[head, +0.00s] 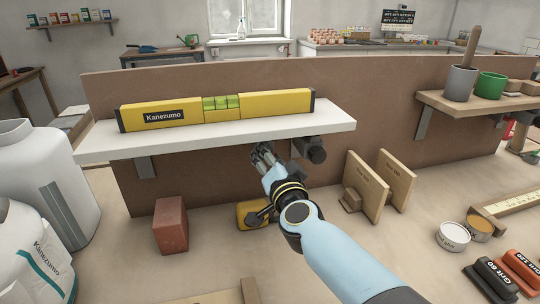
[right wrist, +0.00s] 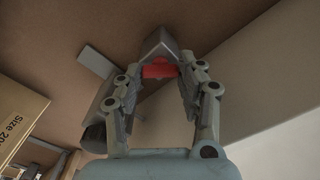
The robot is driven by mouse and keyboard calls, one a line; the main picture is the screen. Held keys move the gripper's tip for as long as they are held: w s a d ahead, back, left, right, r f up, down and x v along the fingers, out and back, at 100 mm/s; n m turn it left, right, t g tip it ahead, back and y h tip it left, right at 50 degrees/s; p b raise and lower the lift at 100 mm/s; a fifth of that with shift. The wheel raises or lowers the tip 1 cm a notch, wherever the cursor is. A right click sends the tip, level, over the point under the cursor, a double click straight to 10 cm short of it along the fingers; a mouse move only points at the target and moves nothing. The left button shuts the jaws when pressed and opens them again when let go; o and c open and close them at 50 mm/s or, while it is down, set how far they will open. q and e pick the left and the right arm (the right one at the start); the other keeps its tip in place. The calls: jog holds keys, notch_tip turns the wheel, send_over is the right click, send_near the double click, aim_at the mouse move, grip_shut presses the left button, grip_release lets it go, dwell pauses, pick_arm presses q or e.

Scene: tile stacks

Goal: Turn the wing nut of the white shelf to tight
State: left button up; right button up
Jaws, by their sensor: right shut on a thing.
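The white shelf (head: 220,138) is fixed to a brown upright board and carries a long yellow spirit level (head: 180,112). A grey bracket (head: 147,167) shows under its left part. My right gripper (head: 260,153) is under the shelf's middle, reaching up from below. In the right wrist view, a red wing nut (right wrist: 160,71) sits at a grey metal bracket (right wrist: 160,46). My right gripper's fingers (right wrist: 163,69) are shut on it, one on each side. The wing nut is hidden in the head view. My left gripper is out of view.
A dark cylinder (head: 316,154) hangs under the shelf, right of the gripper. Two wooden boards (head: 366,185) stand to the right. A red-brown block (head: 171,224) and a yellow object (head: 252,214) stand below. White jugs (head: 45,185) are at the left.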

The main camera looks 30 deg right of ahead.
jog(key=m, duration=0.8)
jog(key=shift+m, duration=0.7)
jog(key=o, duration=1.2)
jog(key=shift+c, duration=0.2)
jog(key=v, duration=1.2)
jog(key=shift+s+f, duration=0.1)
